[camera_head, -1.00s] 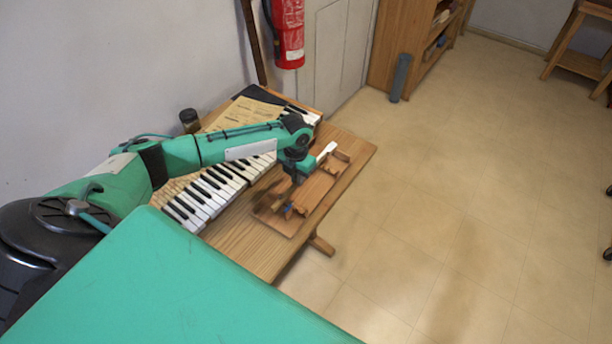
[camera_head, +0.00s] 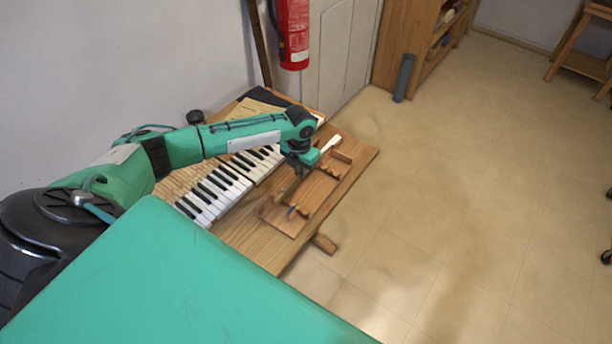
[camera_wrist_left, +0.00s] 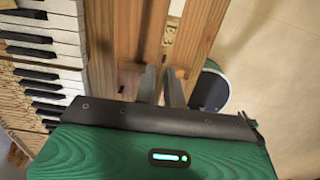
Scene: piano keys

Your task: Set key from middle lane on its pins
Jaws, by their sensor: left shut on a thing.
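My left gripper (camera_head: 301,161) is above the wooden rack (camera_head: 318,190) on the right part of the table. It is shut on a key, whose white end (camera_head: 331,143) sticks out beyond the gripper to the upper right. In the left wrist view the narrow fingers (camera_wrist_left: 160,86) are close together over the rack's wooden rails (camera_wrist_left: 200,32); the grip itself is hard to make out. The keyboard (camera_head: 218,195) with white and black keys lies left of the gripper, partly hidden by my arm. Its pins are not clear. My right gripper is not in view.
The wooden table (camera_head: 250,248) carries the keyboard and rack. A red extinguisher (camera_head: 293,35) hangs on the wall. The floor to the right is open.

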